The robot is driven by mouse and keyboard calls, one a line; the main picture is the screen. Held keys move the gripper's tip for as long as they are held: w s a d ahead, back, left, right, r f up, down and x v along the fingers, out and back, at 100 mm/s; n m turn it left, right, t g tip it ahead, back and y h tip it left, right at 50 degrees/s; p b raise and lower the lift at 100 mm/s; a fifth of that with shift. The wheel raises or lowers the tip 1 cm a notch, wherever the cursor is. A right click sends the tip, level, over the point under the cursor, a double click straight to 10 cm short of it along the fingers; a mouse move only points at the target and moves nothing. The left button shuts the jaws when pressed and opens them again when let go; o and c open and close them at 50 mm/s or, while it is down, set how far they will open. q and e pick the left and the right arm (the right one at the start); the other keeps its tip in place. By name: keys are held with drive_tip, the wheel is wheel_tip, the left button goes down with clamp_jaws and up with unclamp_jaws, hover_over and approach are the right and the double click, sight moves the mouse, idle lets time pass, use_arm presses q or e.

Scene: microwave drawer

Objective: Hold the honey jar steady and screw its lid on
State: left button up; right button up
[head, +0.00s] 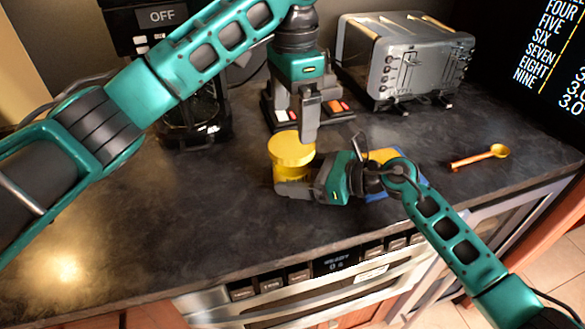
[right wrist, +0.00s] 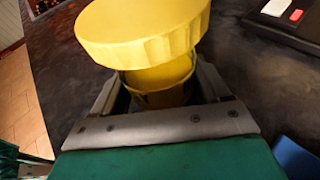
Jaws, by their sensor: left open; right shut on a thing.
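The honey jar (head: 293,175) is yellow and stands near the front of the dark counter. The wide yellow lid (head: 291,148) sits over the jar's top. In the right wrist view the lid (right wrist: 145,28) looks slightly tilted and overhangs the jar (right wrist: 160,78); whether its threads engage cannot be seen. My right gripper (head: 283,188) is shut around the jar's lower body, coming from the right. My left gripper (head: 310,125) is open, pointing down just behind and to the right of the lid, its fingers overlapping each other in the head view. It appears apart from the lid.
A black device with red and orange buttons (head: 338,106) stands behind the jar. A toaster (head: 400,60) is at the back right, a coffee maker (head: 205,122) at the back left. The microwave drawer (head: 335,264) is below the counter edge. The left counter is clear.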

drive_tip(key=o, duration=1.5)
drive_tip(key=v, duration=1.2)
drive_tip(key=shift+s, duration=0.15)
